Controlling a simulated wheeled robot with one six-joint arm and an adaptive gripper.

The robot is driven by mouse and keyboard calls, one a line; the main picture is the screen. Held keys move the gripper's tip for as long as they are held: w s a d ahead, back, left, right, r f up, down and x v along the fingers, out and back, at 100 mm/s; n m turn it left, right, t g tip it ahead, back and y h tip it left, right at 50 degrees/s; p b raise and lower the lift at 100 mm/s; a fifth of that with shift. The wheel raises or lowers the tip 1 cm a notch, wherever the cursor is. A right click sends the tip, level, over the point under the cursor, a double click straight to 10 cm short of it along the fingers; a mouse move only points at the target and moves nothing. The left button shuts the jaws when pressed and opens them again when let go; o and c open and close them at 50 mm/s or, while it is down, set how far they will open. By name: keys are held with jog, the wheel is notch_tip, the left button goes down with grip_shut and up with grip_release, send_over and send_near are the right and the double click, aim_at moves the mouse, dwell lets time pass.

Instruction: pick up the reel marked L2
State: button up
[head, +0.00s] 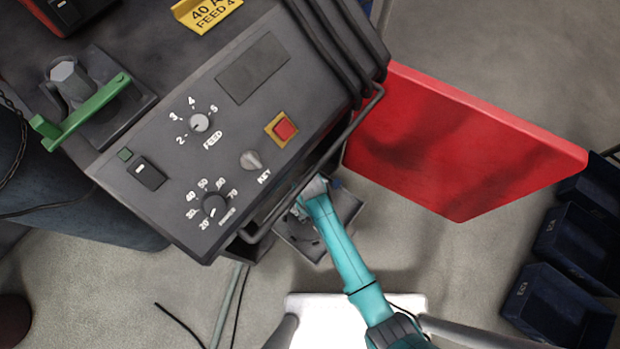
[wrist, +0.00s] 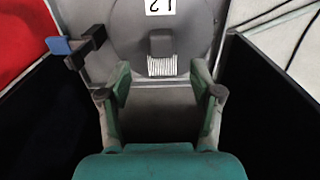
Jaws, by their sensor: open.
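The reel (wrist: 125,38) is a grey disc at the top of the wrist view, partly cut off by the frame. It bears a white label (wrist: 160,7) that reads L2 upside down. A dark block (wrist: 160,44) with a pale ribbed lower part stands out at its middle. My gripper (wrist: 162,92) is open, its two green-grey fingers apart and empty. The block lies beyond the gap between the fingertips. In the head view my gripper (head: 313,190) is beside the control cabinet, over a grey tray-like part (head: 345,208); the reel is not clear there.
Dark walls (wrist: 270,105) flank my gripper on both sides. A black latch-like part with a blue end (wrist: 60,46) juts in at left. The control cabinet (head: 250,75) and its rail (head: 310,185) stand close. A red panel (head: 460,140) and dark bins (head: 560,310) are at right.

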aim_at(306, 232)
jog(key=shift+a+f, duration=0.15)
jog(key=shift+f, duration=3.85)
grip_shut()
